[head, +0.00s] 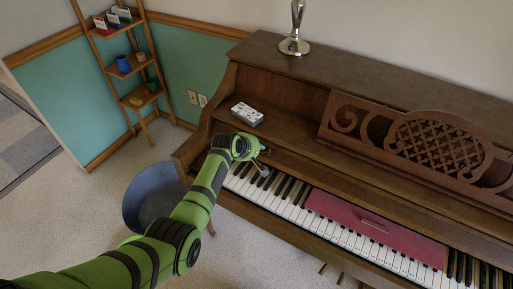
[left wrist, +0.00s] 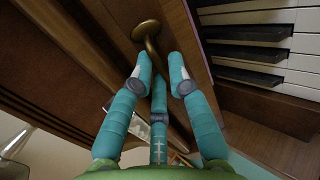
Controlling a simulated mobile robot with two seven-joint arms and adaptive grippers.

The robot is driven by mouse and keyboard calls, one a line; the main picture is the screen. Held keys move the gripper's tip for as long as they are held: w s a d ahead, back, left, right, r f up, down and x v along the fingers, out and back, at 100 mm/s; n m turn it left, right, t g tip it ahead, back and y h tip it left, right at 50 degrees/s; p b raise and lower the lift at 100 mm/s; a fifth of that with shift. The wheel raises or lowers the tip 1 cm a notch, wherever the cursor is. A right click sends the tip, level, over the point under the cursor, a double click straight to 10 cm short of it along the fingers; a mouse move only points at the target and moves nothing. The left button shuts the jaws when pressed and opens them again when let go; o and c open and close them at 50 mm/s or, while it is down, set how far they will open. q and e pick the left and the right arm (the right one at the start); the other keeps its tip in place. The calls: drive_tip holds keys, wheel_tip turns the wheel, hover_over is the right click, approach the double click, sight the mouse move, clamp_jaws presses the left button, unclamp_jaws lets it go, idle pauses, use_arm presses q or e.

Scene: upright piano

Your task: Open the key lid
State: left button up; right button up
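The piano's white and black keys (head: 320,225) are exposed under the wooden front. A brass handle or knob (left wrist: 147,32) with a curved stem is fixed to brown wood in the left wrist view. My left gripper (left wrist: 160,62) has its teal fingers at this brass piece, with the fingertips overlapping part of the stem. Whether they touch or grip it cannot be told. In the head view my left gripper (head: 262,168) is small, over the left end of the keyboard, partly hidden by my green wrist. My right gripper is not in view.
A dark red panel with a thin handle (head: 375,222) lies over the middle keys. A white box (head: 247,114) and a silver stand (head: 295,45) are on the piano. A blue bin (head: 152,195) and a shelf (head: 130,65) stand left.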

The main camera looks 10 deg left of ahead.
use_arm(q)
drive_tip(key=shift+o, duration=0.3)
drive_tip(key=shift+s+a, duration=0.1)
drive_tip(key=v, duration=1.2)
idle(0.3)
